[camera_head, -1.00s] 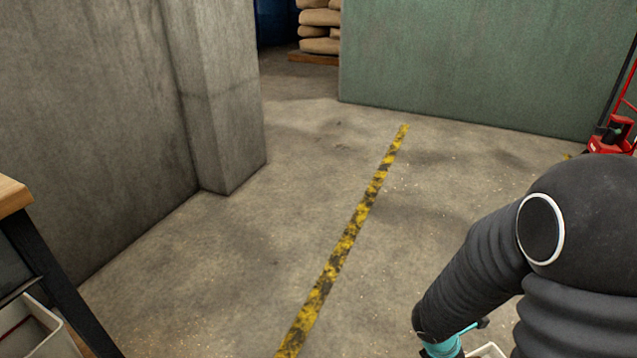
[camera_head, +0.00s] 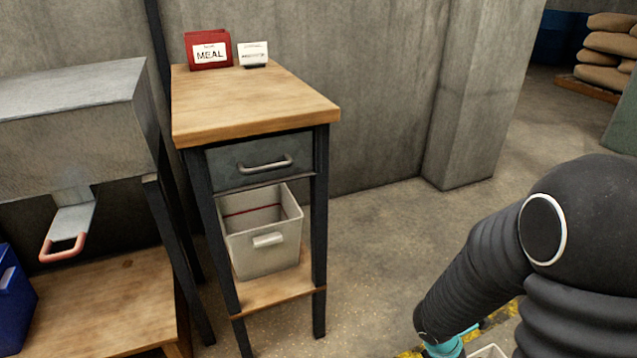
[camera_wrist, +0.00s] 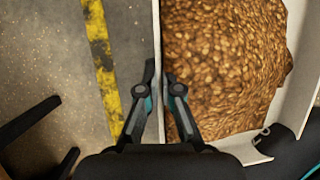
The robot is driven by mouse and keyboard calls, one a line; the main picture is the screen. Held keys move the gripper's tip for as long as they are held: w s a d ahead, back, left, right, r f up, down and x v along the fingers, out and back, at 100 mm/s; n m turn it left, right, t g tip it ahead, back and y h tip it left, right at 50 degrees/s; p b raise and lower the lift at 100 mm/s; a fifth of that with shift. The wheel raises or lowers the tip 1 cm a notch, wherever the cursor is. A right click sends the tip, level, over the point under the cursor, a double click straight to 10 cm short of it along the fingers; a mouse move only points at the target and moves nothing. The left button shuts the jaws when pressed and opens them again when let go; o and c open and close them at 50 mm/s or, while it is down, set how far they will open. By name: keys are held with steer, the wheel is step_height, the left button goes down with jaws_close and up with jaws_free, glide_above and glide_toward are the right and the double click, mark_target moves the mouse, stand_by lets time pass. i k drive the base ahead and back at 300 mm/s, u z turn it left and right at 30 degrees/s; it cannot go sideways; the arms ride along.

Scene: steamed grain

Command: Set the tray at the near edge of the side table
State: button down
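The white tray (camera_wrist: 157,30) is full of brown grain (camera_wrist: 220,60) in the wrist view. My gripper (camera_wrist: 158,78) is shut on the tray's wall, one finger on each side of it. In the head view only a small corner of the tray (camera_head: 489,351) shows at the bottom edge, below my arm. The side table (camera_head: 250,103) has a wooden top and dark legs and stands left of centre, apart from the tray. The front part of its top is bare.
A red MEAL box (camera_head: 208,50) and a white card (camera_head: 253,54) stand at the back of the tabletop. A drawer (camera_head: 262,160) and a grey bin (camera_head: 265,245) are below. A metal hopper (camera_head: 75,110) stands left. Floor right of the table is clear.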

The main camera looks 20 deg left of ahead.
mark_target(248, 98)
steer(key=u, duration=1.4)
